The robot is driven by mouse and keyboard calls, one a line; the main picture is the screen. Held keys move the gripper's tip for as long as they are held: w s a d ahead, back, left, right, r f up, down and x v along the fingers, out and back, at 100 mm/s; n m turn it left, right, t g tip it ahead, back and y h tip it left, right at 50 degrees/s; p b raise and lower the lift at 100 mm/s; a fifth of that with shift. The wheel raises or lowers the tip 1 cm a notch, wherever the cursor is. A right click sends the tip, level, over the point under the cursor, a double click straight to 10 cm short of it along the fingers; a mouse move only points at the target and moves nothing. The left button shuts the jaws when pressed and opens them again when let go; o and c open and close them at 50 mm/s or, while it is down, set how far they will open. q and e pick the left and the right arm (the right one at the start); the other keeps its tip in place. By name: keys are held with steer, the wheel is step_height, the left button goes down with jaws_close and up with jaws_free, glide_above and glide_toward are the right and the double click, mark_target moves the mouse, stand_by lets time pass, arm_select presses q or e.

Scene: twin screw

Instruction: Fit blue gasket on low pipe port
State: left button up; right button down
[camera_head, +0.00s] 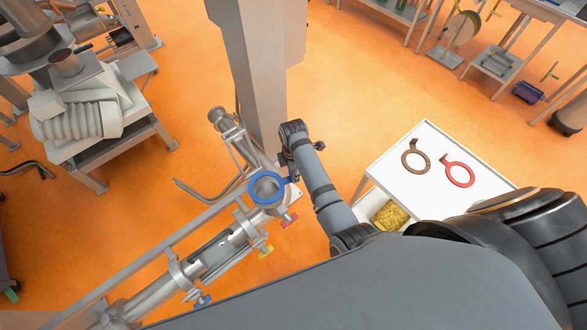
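The blue gasket (252,197) is a ring with a short tab on its right side. It lies at the open round mouth of a grey metal pipe port (267,187), and its ring frames the opening. I cannot tell from this angle whether it is seated or slightly above the rim. My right gripper (296,174) is small and dark at the end of the arm that rises from the lower right. Its fingers meet the gasket's tab and look shut on it; the fingertips are partly hidden. My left gripper is not in view.
A white table (437,198) at right carries a brown gasket (416,159) and a red gasket (459,174), with a yellow item (391,215) below. A tall beam (255,70) stands just behind the port. Red, yellow and blue valve handles line the pipe.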

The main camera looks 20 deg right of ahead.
steer(key=shift+f+b, duration=0.65)
steer(key=shift+f, duration=1.2)
steer(key=shift+f, duration=0.3)
steer(key=c, duration=1.1)
jaws_free()
steer(key=shift+o, duration=0.2)
steer(key=shift+r, duration=0.35)
step_height(320, 180, up, 7)
steer(key=shift+f, duration=0.1)
